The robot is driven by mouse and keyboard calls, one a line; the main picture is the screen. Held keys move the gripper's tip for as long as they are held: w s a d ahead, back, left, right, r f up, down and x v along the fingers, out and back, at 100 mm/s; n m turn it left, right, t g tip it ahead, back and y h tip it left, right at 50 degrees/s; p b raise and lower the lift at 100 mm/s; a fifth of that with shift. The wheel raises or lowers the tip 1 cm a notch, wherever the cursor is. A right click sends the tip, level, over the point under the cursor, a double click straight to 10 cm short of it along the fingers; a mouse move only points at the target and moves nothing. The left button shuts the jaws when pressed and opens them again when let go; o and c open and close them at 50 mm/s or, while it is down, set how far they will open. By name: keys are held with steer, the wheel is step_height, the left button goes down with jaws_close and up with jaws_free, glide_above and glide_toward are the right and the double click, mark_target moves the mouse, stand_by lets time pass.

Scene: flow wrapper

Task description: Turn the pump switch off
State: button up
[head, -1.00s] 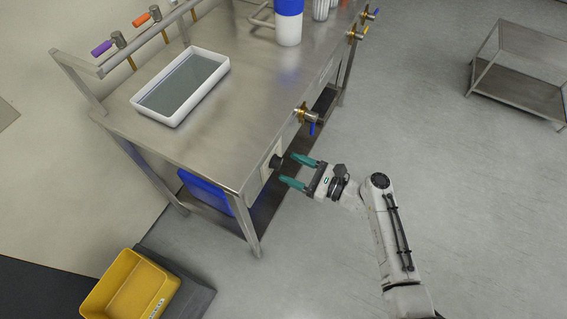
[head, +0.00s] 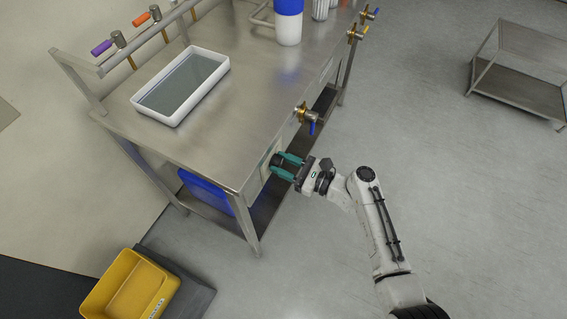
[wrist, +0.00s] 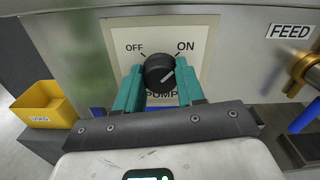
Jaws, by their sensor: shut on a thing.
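The pump switch is a black round knob (wrist: 160,72) on a pale plate (wrist: 118,40) in the wrist view. The plate reads OFF at upper left, ON at upper right and PUMP below. A light mark on the knob slants toward the ON side. My gripper (wrist: 159,82) has its teal fingers on the knob's left and right sides, shut on it. In the head view my gripper (head: 280,166) is at the bench's front panel, and its fingers largely hide the knob.
A valve with a blue handle (head: 308,118) sits right of the switch, near the FEED label (wrist: 291,31). A white tray (head: 222,68) stands on the steel bench (head: 225,140). A yellow bin (head: 130,288) is at lower left. The floor right of my arm is clear.

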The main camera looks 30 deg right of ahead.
steer(key=c, duration=0.4)
steer(key=shift+o, duration=0.2)
steer(key=shift+f+n+b, duration=0.1)
steer(key=shift+n+b, duration=0.2)
steer(key=shift+n, duration=0.1)
steer(key=n+b, duration=0.1)
steer(key=n, duration=0.1)
steer(key=shift+s+f+n+b, duration=0.1)
steer(key=shift+n+b, duration=0.3)
steer(key=n+b, duration=0.1)
steer(key=n, duration=0.1)
steer(key=n+b, duration=0.2)
steer(key=shift+a+f+n, duration=0.15)
steer(key=shift+n, duration=0.15)
steer(key=shift+s+f+n+b, duration=0.1)
steer(key=shift+n+b, duration=4)
steer(key=shift+n, duration=0.7)
